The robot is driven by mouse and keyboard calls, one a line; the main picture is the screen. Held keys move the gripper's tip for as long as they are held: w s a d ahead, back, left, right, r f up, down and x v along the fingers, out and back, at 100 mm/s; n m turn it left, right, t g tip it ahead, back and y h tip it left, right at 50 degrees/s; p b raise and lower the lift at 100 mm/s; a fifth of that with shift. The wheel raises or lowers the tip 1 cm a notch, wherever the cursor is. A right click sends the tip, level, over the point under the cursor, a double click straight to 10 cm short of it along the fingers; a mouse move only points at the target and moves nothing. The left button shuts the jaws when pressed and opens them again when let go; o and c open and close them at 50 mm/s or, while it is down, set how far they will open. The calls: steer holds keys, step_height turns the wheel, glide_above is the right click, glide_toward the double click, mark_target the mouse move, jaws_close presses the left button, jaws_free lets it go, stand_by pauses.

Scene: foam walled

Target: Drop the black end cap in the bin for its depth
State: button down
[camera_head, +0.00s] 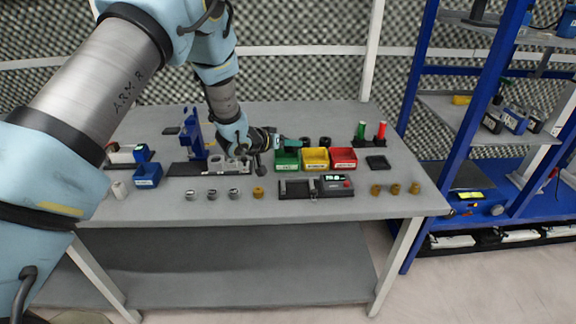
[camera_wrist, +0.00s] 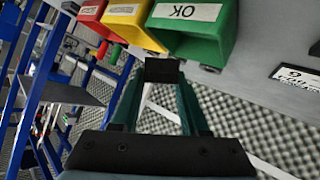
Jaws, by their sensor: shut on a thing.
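My gripper (camera_wrist: 162,78) is shut on the black end cap (camera_wrist: 163,69), which shows as a dark block between its two dark green fingertips in the wrist view. In the head view my gripper (camera_head: 291,144) points right, just above and behind the bins. Three open bins stand side by side: green (camera_head: 287,162), yellow (camera_head: 315,159) and red (camera_head: 343,159). The green bin (camera_wrist: 217,40) is labelled OK and lies nearest the fingertips in the wrist view. The other labels are too small to read. A gauge with a lit display (camera_head: 334,185) sits in front of the bins.
Small dark round pieces (camera_head: 324,141) stand behind the bins. Green (camera_head: 361,131) and red (camera_head: 381,131) posts and a black tray (camera_head: 377,162) are to the right. Grey rings (camera_head: 212,194) and brass pieces (camera_head: 395,189) line the front. A blue press (camera_head: 195,135) stands left.

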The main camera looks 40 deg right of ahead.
steer(key=shift+f+b, duration=0.6)
steer(key=shift+f, duration=0.75)
steer(key=shift+c, duration=1.7)
jaws_free()
steer(key=w+b+v, duration=0.1)
steer(key=b+v, duration=0.2)
steer(key=v, duration=0.8)
steer(key=shift+s, duration=0.5)
